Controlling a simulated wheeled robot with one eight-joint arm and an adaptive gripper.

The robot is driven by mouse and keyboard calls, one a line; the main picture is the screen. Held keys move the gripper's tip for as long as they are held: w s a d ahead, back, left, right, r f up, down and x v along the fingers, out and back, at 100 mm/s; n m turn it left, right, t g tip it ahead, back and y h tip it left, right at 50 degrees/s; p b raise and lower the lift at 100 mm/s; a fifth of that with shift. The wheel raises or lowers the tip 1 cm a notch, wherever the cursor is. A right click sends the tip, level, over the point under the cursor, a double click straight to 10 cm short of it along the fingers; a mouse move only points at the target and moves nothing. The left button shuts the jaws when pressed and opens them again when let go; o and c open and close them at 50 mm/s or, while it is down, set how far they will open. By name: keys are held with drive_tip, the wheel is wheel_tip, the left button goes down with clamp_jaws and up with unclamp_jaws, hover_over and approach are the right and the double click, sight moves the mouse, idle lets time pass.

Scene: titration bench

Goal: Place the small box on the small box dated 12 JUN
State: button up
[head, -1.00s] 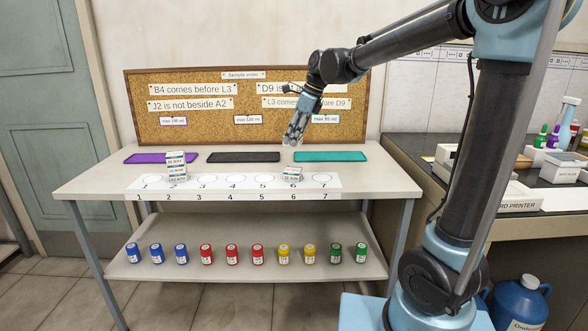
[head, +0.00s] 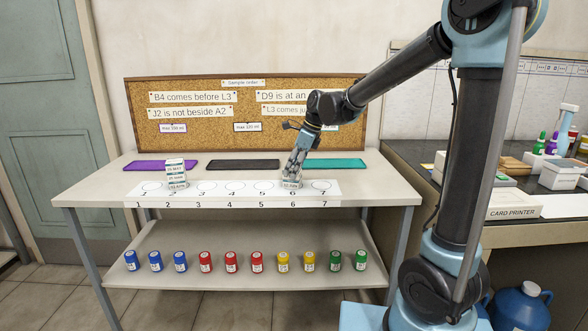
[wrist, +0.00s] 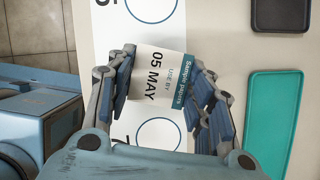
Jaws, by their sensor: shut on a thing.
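My gripper (head: 292,178) points down over circle 6 on the numbered strip and is shut on a small white box (head: 290,184). In the wrist view the box (wrist: 158,75) sits between the fingers, with a teal "Sample papers" band and the date 05 MAY. It appears to be at strip level; I cannot tell whether it touches.
The numbered strip (head: 236,196) runs along the table front, its other circles clear. Purple (head: 161,166), black (head: 243,165) and teal (head: 350,163) mats lie behind it, below a cork board (head: 185,132). Several coloured bottles stand on the lower shelf (head: 235,283).

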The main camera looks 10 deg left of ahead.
drive_tip(key=shift+f, duration=0.1)
drive_tip(key=o, duration=1.1)
drive_tip(key=shift+c, duration=0.2)
drive_tip(key=v, duration=1.2)
drive_tip(key=s+d+f+n+t+h, duration=0.1)
drive_tip(key=s+d+n, duration=0.1)
drive_tip(key=d, duration=0.3)
drive_tip(key=s+d+f+n, duration=0.1)
drive_tip(key=d+n, duration=0.1)
drive_tip(key=d, duration=0.4)
drive_tip(key=s+d+f+n+h, duration=0.1)
drive_tip(key=s+d+f+n, duration=0.6)
drive_tip(key=s+d+f, duration=0.3)
drive_tip(key=s+d+f+n+t+h, duration=0.1)
drive_tip(key=s+d+f+n+h, duration=0.1)
drive_tip(key=s+d+f+n, duration=0.5)
drive_tip(key=s+d+f, duration=0.3)
drive_tip(key=d, duration=0.4)
drive_tip(key=shift+d+h, duration=0.3)
drive_tip(key=shift+d, duration=0.1)
